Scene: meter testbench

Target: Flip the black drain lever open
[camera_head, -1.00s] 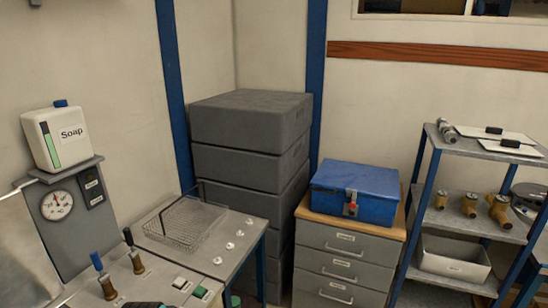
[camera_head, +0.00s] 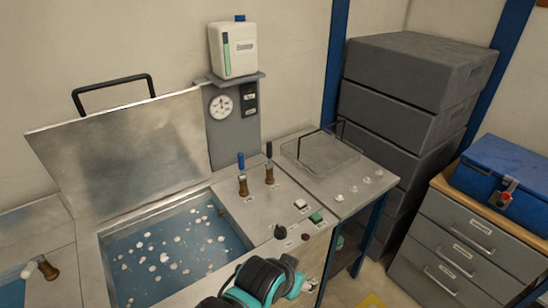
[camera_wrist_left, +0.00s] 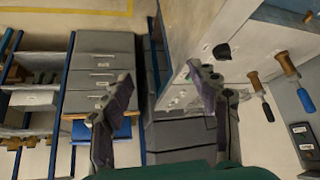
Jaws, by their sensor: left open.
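The black drain lever (camera_head: 269,161) stands upright on a brass valve on the metal bench, right of a blue-handled lever (camera_head: 241,162). In the left wrist view the black lever (camera_wrist_left: 267,107) is at the right, next to the blue one (camera_wrist_left: 304,98). My left gripper (camera_wrist_left: 165,78) is open and empty, its two fingers spread, near the bench's front edge and apart from the lever. In the head view my teal and black arm is at the bottom centre, in front of the bench; the fingers are hard to make out there. My right gripper is not in view.
A water-filled basin (camera_head: 105,246) with a raised metal lid (camera_head: 125,150) lies left of the levers. A gauge panel (camera_head: 232,132) stands behind them. A black knob (camera_head: 280,231) and buttons sit in front. A wire basket (camera_head: 320,152) and grey crates (camera_head: 410,75) are to the right.

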